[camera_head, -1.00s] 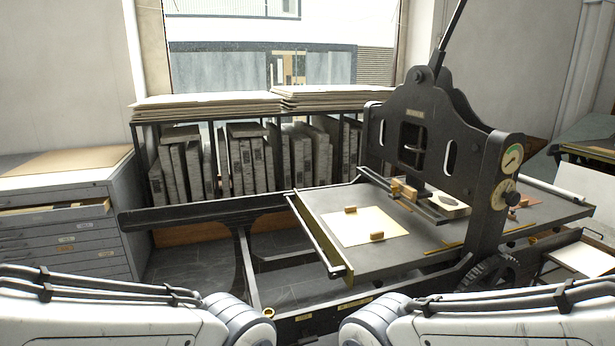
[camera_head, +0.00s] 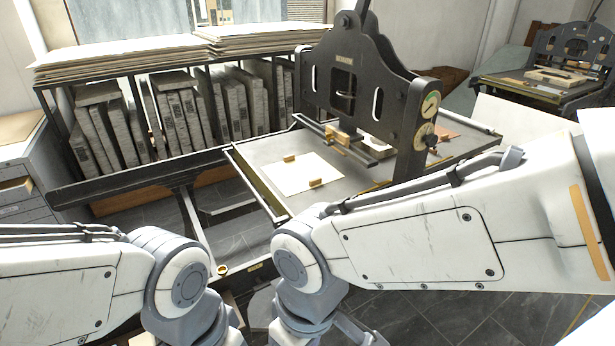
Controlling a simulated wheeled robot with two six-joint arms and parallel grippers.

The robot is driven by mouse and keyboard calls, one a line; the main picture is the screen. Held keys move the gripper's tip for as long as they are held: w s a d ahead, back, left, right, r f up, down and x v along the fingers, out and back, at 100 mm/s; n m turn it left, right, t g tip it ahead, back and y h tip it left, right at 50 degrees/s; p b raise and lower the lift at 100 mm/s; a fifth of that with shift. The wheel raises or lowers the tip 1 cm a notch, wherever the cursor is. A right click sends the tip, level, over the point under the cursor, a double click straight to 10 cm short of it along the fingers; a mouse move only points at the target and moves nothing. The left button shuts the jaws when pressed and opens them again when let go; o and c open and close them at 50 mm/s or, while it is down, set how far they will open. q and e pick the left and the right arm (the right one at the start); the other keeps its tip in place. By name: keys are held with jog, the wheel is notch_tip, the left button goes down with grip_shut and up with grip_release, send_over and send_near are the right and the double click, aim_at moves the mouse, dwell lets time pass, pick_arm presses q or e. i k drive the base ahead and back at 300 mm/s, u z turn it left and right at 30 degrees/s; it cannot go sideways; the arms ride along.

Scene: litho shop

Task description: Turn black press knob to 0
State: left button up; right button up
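The black press (camera_head: 385,78) stands right of centre, with a flat bed (camera_head: 262,150) under its upright frame. On the right post of the frame is a round gauge (camera_head: 430,104) with a green arc. Just below it is a pale round dial with a small black knob (camera_head: 431,140) at its centre. The dial's marks are too small to read, so I cannot tell the knob's setting. My two white arms cross the lower part of the view, and the right one lies in front of the press's lower right side. Neither gripper's fingers can be seen.
A rack of upright stones (camera_head: 180,117) with large flat boards (camera_head: 125,55) on top stands behind to the left. A grey drawer cabinet (camera_head: 22,185) is at the left edge. A second press (camera_head: 565,60) stands at the far right. A paper sheet (camera_head: 300,175) lies on the press bed.

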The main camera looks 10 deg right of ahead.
aim_at(432, 140)
jog(key=z, duration=1.95)
jog(key=i, duration=1.65)
jog(key=u, duration=1.85)
